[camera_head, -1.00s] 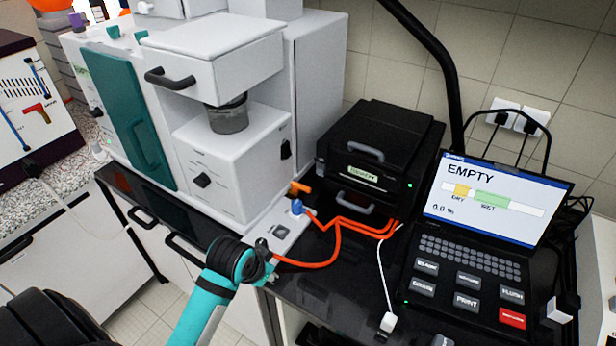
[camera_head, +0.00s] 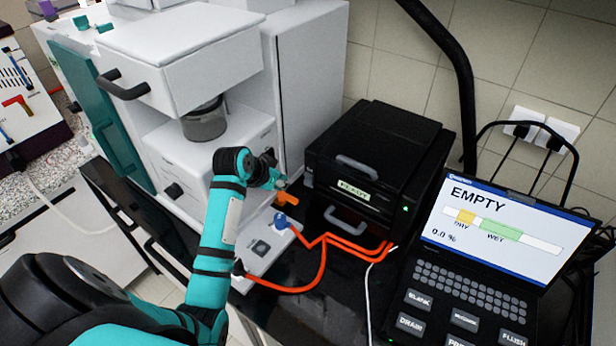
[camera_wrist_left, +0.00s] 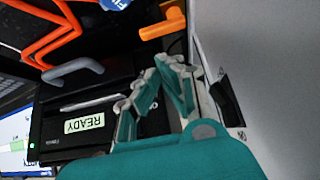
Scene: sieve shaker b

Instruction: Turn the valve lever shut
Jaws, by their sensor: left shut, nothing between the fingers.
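The orange valve lever (camera_head: 286,198) sticks out beside the white machine's base, just behind a blue fitting (camera_head: 281,220). In the left wrist view, the orange lever (camera_wrist_left: 168,31) lies across the top, beyond my fingertips, with part of the blue fitting (camera_wrist_left: 115,3) at the upper edge. My left gripper (camera_head: 280,183) is just above and behind the lever in the head view. In the left wrist view, my left gripper (camera_wrist_left: 160,68) is shut and empty, its tips close to the lever. A gap seems to show between them. My right gripper is not in view.
A black unit marked READY (camera_head: 385,165) stands right of the lever. The white machine (camera_head: 215,150) rises close on the left. Orange hoses (camera_head: 325,240) run from the lever area across the dark bench. A laptop-like panel (camera_head: 500,225) reads EMPTY, 0.0 %.

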